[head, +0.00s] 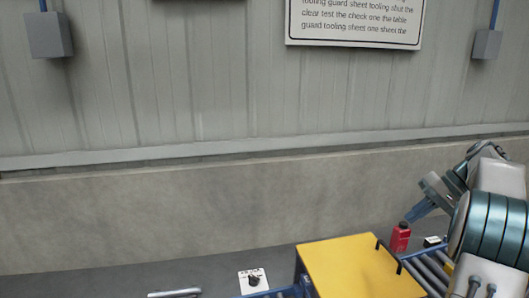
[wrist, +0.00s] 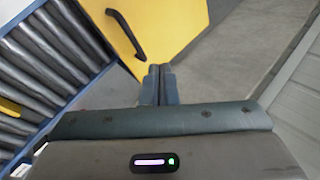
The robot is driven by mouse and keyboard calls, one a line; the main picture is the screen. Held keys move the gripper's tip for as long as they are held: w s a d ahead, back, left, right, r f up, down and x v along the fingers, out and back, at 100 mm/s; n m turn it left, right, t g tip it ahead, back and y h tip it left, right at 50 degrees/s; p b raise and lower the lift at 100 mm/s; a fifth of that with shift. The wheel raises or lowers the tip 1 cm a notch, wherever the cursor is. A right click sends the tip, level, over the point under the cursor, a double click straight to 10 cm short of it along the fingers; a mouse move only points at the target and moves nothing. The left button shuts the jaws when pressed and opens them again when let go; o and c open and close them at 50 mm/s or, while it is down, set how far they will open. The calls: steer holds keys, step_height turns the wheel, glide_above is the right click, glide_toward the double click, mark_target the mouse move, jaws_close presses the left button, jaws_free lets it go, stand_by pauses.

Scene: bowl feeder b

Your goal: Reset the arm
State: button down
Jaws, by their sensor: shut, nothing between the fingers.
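My gripper (wrist: 160,68) shows in the wrist view with its two fingers together and nothing between them. It points toward the floor beside a yellow panel (wrist: 172,22) that carries a black handle. In the head view my arm is at the right edge, bent, with the gripper (head: 408,219) low near a red bottle (head: 400,237). I cannot tell from this view how far apart the gripper and the bottle are.
A yellow box top (head: 350,268) stands at the bottom centre, beside a roller conveyor (head: 428,270). The rollers (wrist: 45,55) also show in the wrist view. A small white panel with a black knob (head: 253,281) is left of the box. A wall runs behind.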

steer(key=s+a+h, duration=0.2)
steer(key=s+a, duration=0.3)
steer(key=a, duration=0.4)
steer(key=s+a+h, duration=0.2)
steer(key=s+a, duration=0.2)
steer(key=a, duration=0.5)
steer(key=s+a+f+h, duration=0.1)
steer(key=s+a+f, duration=0.1)
steer(key=s, duration=0.3)
steer(key=s+a+f+n+h, duration=0.1)
steer(key=s+a+f, duration=0.2)
steer(key=s, duration=0.2)
steer(key=s+a+f+n+t+h, duration=0.1)
steer(key=s+a+f, duration=0.1)
steer(key=s, duration=0.3)
steer(key=shift+s+a+f, duration=0.15)
steer(key=shift+s+a, duration=0.2)
steer(key=shift+a, duration=0.45)
